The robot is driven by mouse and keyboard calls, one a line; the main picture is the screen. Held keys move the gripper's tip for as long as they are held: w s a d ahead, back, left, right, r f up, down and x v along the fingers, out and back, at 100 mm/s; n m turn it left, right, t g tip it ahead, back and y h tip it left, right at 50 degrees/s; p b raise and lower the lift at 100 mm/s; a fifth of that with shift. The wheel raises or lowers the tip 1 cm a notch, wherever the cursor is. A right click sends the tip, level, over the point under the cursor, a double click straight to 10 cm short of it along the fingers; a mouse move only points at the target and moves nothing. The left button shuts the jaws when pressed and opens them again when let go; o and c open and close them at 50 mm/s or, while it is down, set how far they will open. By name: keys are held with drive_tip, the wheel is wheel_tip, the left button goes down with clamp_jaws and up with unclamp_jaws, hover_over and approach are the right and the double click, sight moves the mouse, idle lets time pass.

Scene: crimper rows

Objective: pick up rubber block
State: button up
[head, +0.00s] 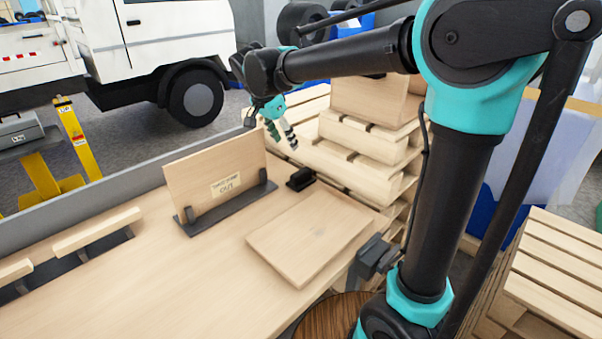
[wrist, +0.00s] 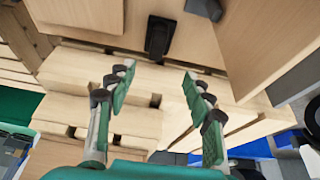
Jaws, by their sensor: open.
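The rubber block, a small black block (head: 300,179), lies on the wooden bench top near its far edge, just right of the upright sign board's stand. In the wrist view, a black block (wrist: 158,38) that looks like it shows at the top middle, beyond the fingertips. My gripper (head: 281,138) is open and empty, above and behind the block, over the stacked wood. Its two green fingers (wrist: 158,85) are spread apart in the wrist view, and nothing is between them. The gripper is clear of the block.
An upright wooden sign board (head: 215,174) stands in a dark holder left of the block. A flat board (head: 312,236) lies in front of it. A dark clamp-like fixture (head: 374,256) sits at the bench's right edge. Stacked pallets (head: 365,150) rise behind.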

sight(301, 172)
drive_tip(key=x, duration=1.1)
drive_tip(key=shift+d+f, duration=0.1)
drive_tip(key=shift+f, duration=0.15)
drive_tip(key=shift+d+x, duration=0.2)
drive_tip(key=shift+x, duration=2.35)
drive_tip(key=shift+r, duration=0.1)
clamp_jaws()
